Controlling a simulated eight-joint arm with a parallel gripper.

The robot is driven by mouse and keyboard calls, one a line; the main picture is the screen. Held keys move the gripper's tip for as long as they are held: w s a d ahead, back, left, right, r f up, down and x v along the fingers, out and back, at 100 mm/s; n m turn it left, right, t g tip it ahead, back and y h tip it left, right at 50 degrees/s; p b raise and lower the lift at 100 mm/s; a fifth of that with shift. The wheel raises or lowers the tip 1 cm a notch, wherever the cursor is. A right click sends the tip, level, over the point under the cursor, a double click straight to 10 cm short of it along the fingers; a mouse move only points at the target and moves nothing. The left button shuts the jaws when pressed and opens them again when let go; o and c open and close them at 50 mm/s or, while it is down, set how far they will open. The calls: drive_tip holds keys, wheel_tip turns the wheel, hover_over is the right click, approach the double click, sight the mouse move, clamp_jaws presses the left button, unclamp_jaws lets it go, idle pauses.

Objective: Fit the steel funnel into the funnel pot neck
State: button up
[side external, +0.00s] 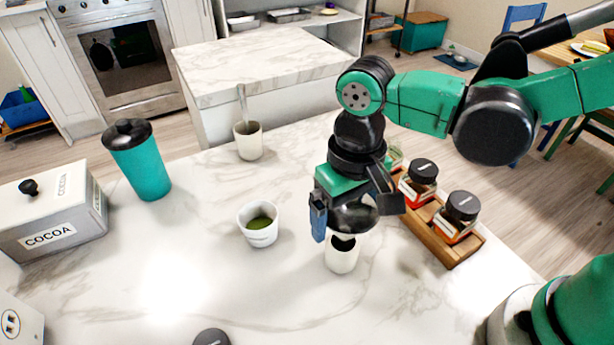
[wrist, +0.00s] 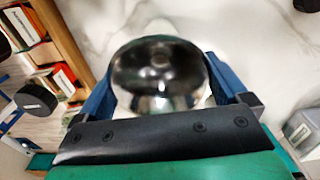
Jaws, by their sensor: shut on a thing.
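The shiny steel funnel (side external: 354,217) is between the blue fingers of my gripper (side external: 352,208), which is shut on it. In the wrist view the funnel's round bowl (wrist: 158,75) fills the space between the fingers of my gripper (wrist: 160,88). The white funnel pot (side external: 342,259) stands upright on the marble counter directly below the funnel in the side view. Its dark opening shows just under the bowl. The funnel's spout is hidden, so I cannot tell whether it is inside the neck.
A white cup of green powder (side external: 261,232) stands left of the pot. A wooden rack (side external: 462,248) with dark-lidded jars is close on the right. A cup with a spoon (side external: 249,147), teal tumbler (side external: 143,168) and cocoa box (side external: 50,222) stand further off. The front-left counter is mostly clear.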

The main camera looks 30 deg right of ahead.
sight(345, 225)
drive_tip(key=shift+f, duration=1.55)
idle(0.4)
drive_tip(key=o, duration=1.4)
drive_tip(key=shift+c, duration=0.2)
drive_tip(key=shift+r, duration=2.8)
drive_tip(key=d+r+t, duration=0.1)
drive_tip(key=d+t, duration=0.1)
drive_tip(key=d, duration=0.3)
drive_tip(key=w+d+t, duration=0.1)
drive_tip(key=d+t, duration=0.1)
drive_tip(key=d, duration=0.3)
drive_tip(key=d+r+t, duration=0.1)
drive_tip(key=d+t, duration=0.2)
drive_tip(key=d, duration=0.2)
drive_tip(key=shift+w+r, duration=0.2)
drive_tip(key=shift+r, duration=0.1)
